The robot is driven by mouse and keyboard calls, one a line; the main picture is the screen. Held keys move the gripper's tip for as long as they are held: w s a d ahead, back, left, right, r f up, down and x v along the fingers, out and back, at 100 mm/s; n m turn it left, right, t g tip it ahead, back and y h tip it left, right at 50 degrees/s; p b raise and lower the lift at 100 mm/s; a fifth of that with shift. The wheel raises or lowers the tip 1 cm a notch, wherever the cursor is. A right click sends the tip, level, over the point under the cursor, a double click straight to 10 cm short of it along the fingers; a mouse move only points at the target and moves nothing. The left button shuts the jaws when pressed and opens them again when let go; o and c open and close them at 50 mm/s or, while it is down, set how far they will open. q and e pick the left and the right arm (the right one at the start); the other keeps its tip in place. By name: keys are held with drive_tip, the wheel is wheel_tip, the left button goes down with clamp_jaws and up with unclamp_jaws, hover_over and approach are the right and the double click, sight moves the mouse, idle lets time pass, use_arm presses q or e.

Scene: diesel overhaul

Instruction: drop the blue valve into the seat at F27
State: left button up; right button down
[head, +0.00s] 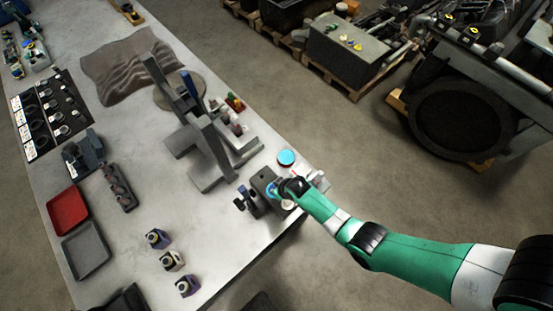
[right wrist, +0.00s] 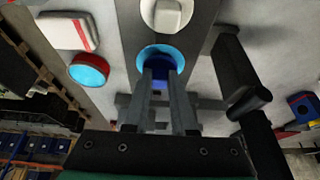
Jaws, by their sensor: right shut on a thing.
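My right gripper (right wrist: 160,88) is shut on the blue valve (right wrist: 158,80), a dark blue piece between its fingertips in the right wrist view. The fingertips point at a light blue round (right wrist: 149,50) on a dark block, and the valve's lower end is hard to make out there. In the head view the right gripper (head: 276,190) is over the dark block (head: 262,180) at the bench edge, and the arm hides part of it. No F27 marking is readable. My left gripper is not in view.
A white round piece (right wrist: 168,12) sits on the same block. A dark handle (right wrist: 248,100) sticks out beside it. A blue-topped red tin (head: 286,157) and a white box (right wrist: 68,30) are close by. A grey stand (head: 207,140) is left of the block.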

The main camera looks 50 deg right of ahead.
drive_tip(key=shift+f, duration=0.2)
drive_tip(key=shift+c, duration=1.3)
unclamp_jaws()
